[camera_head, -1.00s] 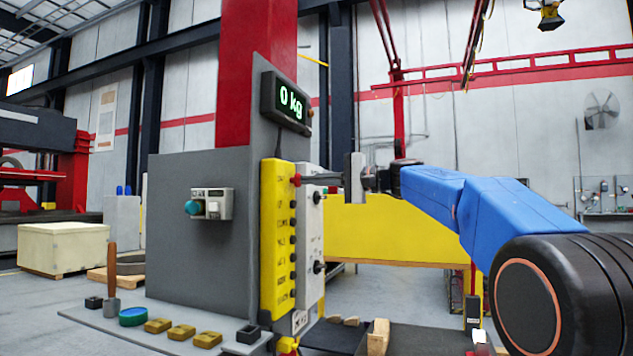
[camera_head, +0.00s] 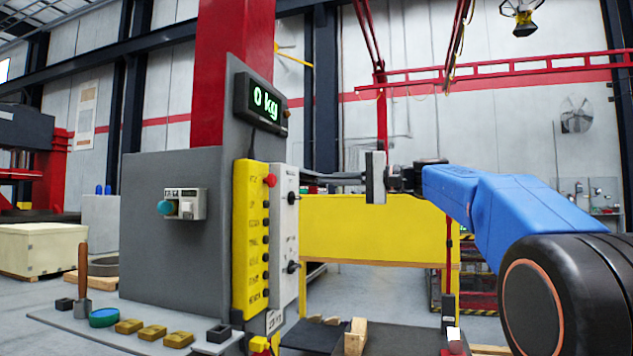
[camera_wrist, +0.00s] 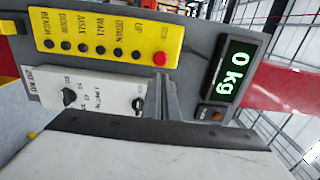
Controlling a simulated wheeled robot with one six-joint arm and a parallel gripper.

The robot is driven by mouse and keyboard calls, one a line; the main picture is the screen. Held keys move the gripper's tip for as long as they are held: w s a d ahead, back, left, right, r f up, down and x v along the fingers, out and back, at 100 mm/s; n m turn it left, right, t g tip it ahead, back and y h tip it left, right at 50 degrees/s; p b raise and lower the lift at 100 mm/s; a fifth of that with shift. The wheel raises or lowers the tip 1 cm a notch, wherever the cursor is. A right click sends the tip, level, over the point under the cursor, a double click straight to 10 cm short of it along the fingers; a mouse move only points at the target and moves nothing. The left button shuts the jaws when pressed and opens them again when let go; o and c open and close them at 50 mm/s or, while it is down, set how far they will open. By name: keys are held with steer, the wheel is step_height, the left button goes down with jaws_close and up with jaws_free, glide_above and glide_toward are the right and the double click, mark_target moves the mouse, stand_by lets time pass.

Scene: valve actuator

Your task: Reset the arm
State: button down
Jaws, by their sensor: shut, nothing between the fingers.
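My gripper (camera_head: 306,176) is shut and empty, its thin fingers pointing left at the control panel in the head view. The yellow button panel (camera_head: 249,240) has a red button (camera_head: 270,181) near its top and several black buttons. The fingertips are beside the white switch panel (camera_head: 284,235), right of the red button. In the wrist view, the closed fingers (camera_wrist: 163,82) appear close to the red button (camera_wrist: 159,59) in the picture. Whether the fingertips touch anything, I cannot tell. My blue arm reaches in from the right.
A display (camera_head: 264,104) above the panel reads 0 kg. A grey board with a teal-knobbed control box (camera_head: 185,204) stands left. A yellow beam (camera_head: 362,228) stands behind my gripper.

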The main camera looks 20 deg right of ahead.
steer(key=shift+s+d, duration=0.3)
steer(key=shift+d, duration=0.15)
